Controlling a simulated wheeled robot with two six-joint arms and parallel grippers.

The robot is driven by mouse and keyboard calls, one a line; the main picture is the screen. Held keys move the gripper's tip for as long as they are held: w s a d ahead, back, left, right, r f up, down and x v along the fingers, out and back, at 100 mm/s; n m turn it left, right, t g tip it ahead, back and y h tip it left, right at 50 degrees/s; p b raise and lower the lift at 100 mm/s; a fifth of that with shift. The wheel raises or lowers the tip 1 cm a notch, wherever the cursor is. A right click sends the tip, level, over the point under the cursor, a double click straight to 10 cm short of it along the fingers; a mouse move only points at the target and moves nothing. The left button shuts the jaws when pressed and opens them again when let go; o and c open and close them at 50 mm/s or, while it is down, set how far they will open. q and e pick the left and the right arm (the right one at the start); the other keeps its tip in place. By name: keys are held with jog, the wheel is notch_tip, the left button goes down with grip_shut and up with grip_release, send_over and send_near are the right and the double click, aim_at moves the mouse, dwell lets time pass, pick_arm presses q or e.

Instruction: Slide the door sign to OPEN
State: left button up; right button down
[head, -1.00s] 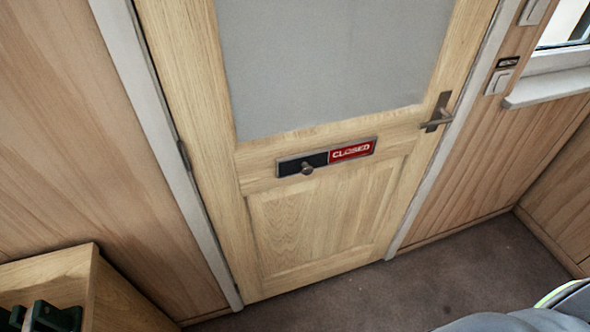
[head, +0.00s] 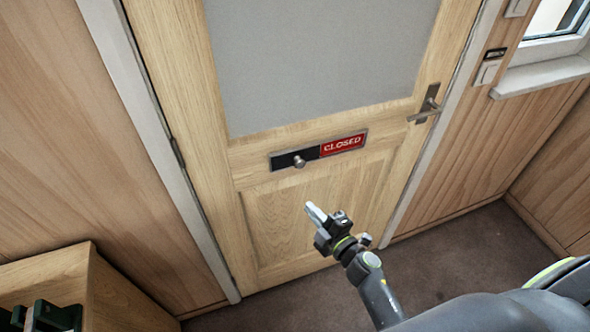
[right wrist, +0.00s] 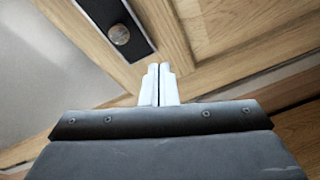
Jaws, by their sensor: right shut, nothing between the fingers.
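The door sign (head: 330,147) is a metal-framed plate on the door's middle rail. Its right part is red and reads CLOSED; its left part is a black panel (head: 283,161) with a round metal knob (head: 299,161). In the right wrist view the knob (right wrist: 119,34) sits on the black panel (right wrist: 100,12) at the upper left. My right gripper (head: 313,211) is shut and empty, in front of the door and below the sign. Its pale fingertips are together in the right wrist view (right wrist: 158,72), apart from the knob. My left gripper is not in view.
The wooden door (head: 315,205) has a frosted pane (head: 310,60) and a lever handle (head: 425,109) at right. A wooden cabinet (head: 115,300) with dark green things stands at lower left. A window sill (head: 545,75) juts out at upper right. Brown carpet (head: 440,255) is clear.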

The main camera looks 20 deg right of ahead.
aim_at(283, 159)
jog(key=r+n, duration=0.1)
jog(key=r, duration=0.1)
jog(key=a+r+n+y, duration=0.1)
jog(key=a+r+n, duration=0.1)
jog(key=r, duration=0.1)
jog(key=shift+w+r+y, duration=0.3)
jog(key=shift+y, duration=0.1)
jog(key=w, duration=0.9)
jog(key=shift+w+a+f, duration=0.1)
jog(key=shift+w+a, duration=0.1)
jog(key=shift+w, duration=0.05)
jog(key=shift+d, duration=0.45)
